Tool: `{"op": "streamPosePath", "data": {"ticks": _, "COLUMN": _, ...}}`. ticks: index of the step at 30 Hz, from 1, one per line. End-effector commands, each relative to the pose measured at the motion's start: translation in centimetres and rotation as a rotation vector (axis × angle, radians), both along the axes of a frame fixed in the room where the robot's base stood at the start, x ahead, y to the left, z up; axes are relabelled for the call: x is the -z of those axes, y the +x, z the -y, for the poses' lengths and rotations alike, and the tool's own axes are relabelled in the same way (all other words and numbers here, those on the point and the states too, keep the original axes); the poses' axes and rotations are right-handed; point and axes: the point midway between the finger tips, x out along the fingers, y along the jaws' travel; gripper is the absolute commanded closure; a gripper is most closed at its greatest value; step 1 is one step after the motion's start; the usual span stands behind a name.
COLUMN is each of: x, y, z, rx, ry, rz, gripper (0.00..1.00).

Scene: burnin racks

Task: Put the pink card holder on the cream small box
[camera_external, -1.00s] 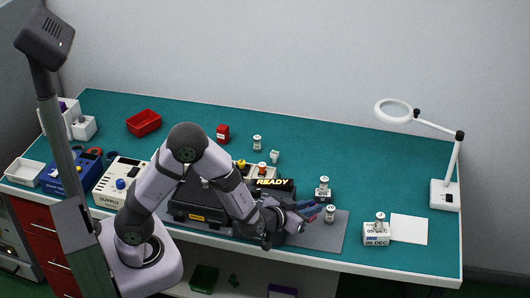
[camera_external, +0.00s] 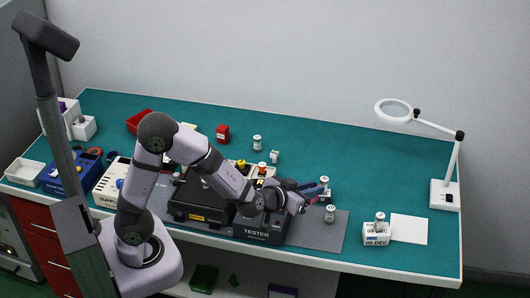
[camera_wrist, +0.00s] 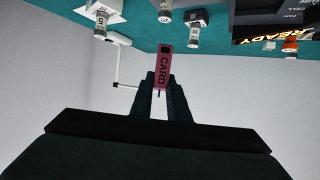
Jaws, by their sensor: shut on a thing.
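My gripper (camera_external: 314,193) is shut on the pink card holder (camera_wrist: 165,62), a flat upright piece marked CARD, which shows between the two fingertips in the wrist view. In the external view it is a tiny pinkish patch by the fingers, above the grey mat and clear of the table. A small pale box (camera_external: 376,240) with dark lettering stands to the right of my gripper, with a white cylinder at its top. It looks white to cream; I cannot tell for sure that it is the cream small box.
The black tester (camera_external: 258,231) lies under my forearm. A white cylinder (camera_external: 330,214) stands on the grey mat (camera_external: 325,237) close to my gripper. A white sheet (camera_external: 409,229) and a magnifier lamp (camera_external: 445,194) are at the right. The back right of the green table is clear.

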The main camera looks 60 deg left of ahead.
Motion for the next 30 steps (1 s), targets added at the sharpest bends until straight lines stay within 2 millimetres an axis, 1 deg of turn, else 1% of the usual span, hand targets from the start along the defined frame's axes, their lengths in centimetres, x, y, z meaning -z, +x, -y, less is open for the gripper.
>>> {"op": "streamPosePath", "data": {"ticks": 1, "x": -1.1, "y": 0.0, "z": 0.0, "rx": 0.000, "ry": -0.005, "rz": 0.006, "gripper": 1.00}}
{"op": "streamPosePath", "data": {"ticks": 2, "x": -1.7, "y": 0.0, "z": 0.1, "rx": 0.001, "ry": -0.005, "rz": 0.008, "gripper": 1.00}}
{"op": "streamPosePath", "data": {"ticks": 7, "x": -4.2, "y": 0.0, "z": 0.1, "rx": 0.001, "ry": -0.004, "rz": 0.006, "gripper": 1.00}}
{"op": "streamPosePath", "data": {"ticks": 9, "x": -3.8, "y": 0.7, "z": -1.3, "rx": -0.025, "ry": -0.003, "rz": -0.001, "gripper": 1.00}}
{"op": "streamPosePath", "data": {"ticks": 14, "x": -3.8, "y": 2.1, "z": -4.4, "rx": -0.081, "ry": -0.005, "rz": -0.004, "gripper": 1.00}}
{"op": "streamPosePath", "data": {"ticks": 16, "x": -3.9, "y": 2.8, "z": -6.2, "rx": -0.110, "ry": -0.006, "rz": -0.004, "gripper": 1.00}}
{"op": "streamPosePath", "data": {"ticks": 20, "x": -3.8, "y": 4.2, "z": -10.5, "rx": -0.180, "ry": -0.010, "rz": -0.006, "gripper": 1.00}}
{"op": "streamPosePath", "data": {"ticks": 23, "x": -3.8, "y": 5.2, "z": -14.8, "rx": -0.246, "ry": -0.013, "rz": -0.007, "gripper": 1.00}}
{"op": "streamPosePath", "data": {"ticks": 24, "x": -3.8, "y": 5.4, "z": -16.7, "rx": -0.274, "ry": -0.013, "rz": -0.007, "gripper": 1.00}}
{"op": "streamPosePath", "data": {"ticks": 26, "x": -3.8, "y": 5.8, "z": -19.7, "rx": -0.316, "ry": -0.016, "rz": -0.007, "gripper": 1.00}}
{"op": "streamPosePath", "data": {"ticks": 27, "x": -3.8, "y": 5.9, "z": -21.6, "rx": -0.345, "ry": -0.016, "rz": -0.007, "gripper": 1.00}}
{"op": "streamPosePath", "data": {"ticks": 29, "x": -3.8, "y": 5.9, "z": -24.6, "rx": -0.384, "ry": -0.017, "rz": -0.008, "gripper": 1.00}}
{"op": "streamPosePath", "data": {"ticks": 30, "x": -3.9, "y": 5.9, "z": -26.5, "rx": -0.411, "ry": -0.018, "rz": -0.007, "gripper": 1.00}}
